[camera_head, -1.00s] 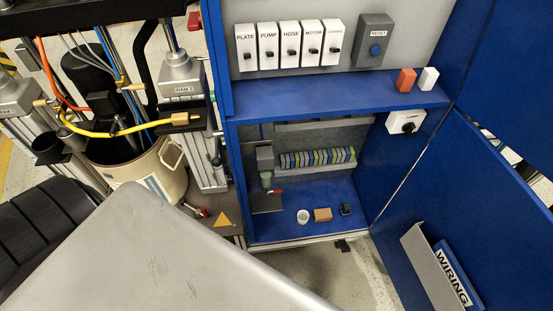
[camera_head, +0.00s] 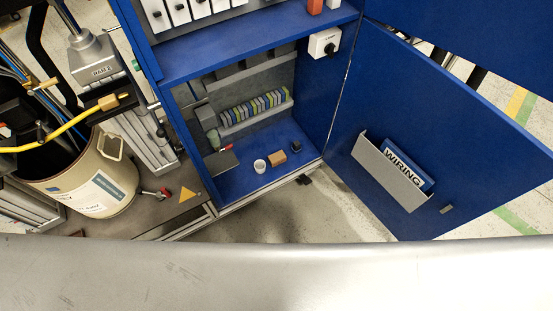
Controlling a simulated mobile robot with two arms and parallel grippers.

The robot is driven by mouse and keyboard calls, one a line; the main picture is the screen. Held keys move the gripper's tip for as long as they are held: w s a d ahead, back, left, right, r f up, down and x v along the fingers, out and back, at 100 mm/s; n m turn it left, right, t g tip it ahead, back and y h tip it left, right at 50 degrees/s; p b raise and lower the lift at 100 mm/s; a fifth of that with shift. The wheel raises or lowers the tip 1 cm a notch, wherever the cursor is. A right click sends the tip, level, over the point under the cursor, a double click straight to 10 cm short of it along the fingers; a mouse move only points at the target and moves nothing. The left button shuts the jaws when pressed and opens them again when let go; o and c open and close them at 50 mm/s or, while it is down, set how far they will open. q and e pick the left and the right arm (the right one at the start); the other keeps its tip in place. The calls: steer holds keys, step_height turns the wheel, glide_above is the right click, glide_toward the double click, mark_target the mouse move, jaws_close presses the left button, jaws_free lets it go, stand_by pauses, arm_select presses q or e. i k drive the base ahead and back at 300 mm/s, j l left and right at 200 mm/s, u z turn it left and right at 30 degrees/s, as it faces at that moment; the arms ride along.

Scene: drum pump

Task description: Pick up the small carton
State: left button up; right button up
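The small carton (camera_head: 277,159) is a brown box on the blue floor of the open cabinet's lower compartment. It stands between a white cup (camera_head: 260,166) on its left and a small dark object (camera_head: 296,146) on its right. Neither of my grippers shows in the head view. A large grey metal surface fills the bottom of the picture, well below the carton.
A blue cabinet shelf (camera_head: 250,47) lies above the compartment. The open door (camera_head: 400,105) at the right carries a pocket with a WIRING binder (camera_head: 408,170). A drum (camera_head: 92,185) with a yellow hose stands at the left. Grey floor lies in front of the cabinet.

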mark_target(278, 158)
steer(key=i+j+z, duration=0.1)
steer(key=z, duration=0.25)
steer(key=i+j+z, duration=0.2)
steer(key=z, duration=0.2)
